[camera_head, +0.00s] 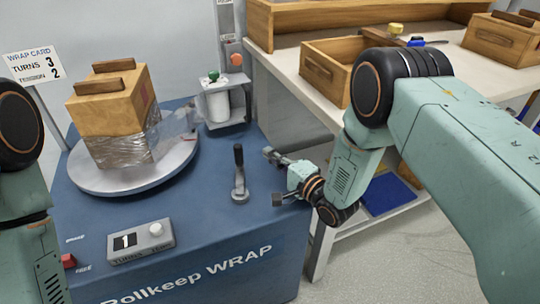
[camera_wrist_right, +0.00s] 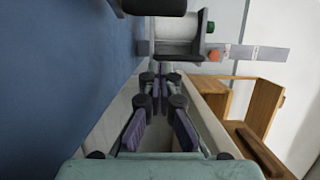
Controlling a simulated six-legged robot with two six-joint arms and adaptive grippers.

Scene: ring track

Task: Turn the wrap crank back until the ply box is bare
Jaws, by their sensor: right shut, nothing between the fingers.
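The ply box (camera_head: 104,110) stands on a round grey turntable (camera_head: 88,182), its lower part wrapped in clear film (camera_head: 124,152) and its upper part bare wood. The wrap crank (camera_head: 239,172) stands upright with a black grip on the blue wrapping station's top, right of the turntable. My right gripper (camera_head: 270,155) is just right of the crank, apart from it. It is shut and empty; its purple-padded fingers (camera_wrist_right: 160,88) are close together in the wrist view. My left gripper is out of view; only my left arm shows at the left edge.
A counter (camera_head: 140,241) on the blue station (camera_head: 190,262) reads 1. The wrap card (camera_head: 33,63) reads turns 3, tension 2. A film roll (camera_head: 216,103) stands behind the crank. A bench with a wooden drawer box (camera_head: 328,72) is at the right.

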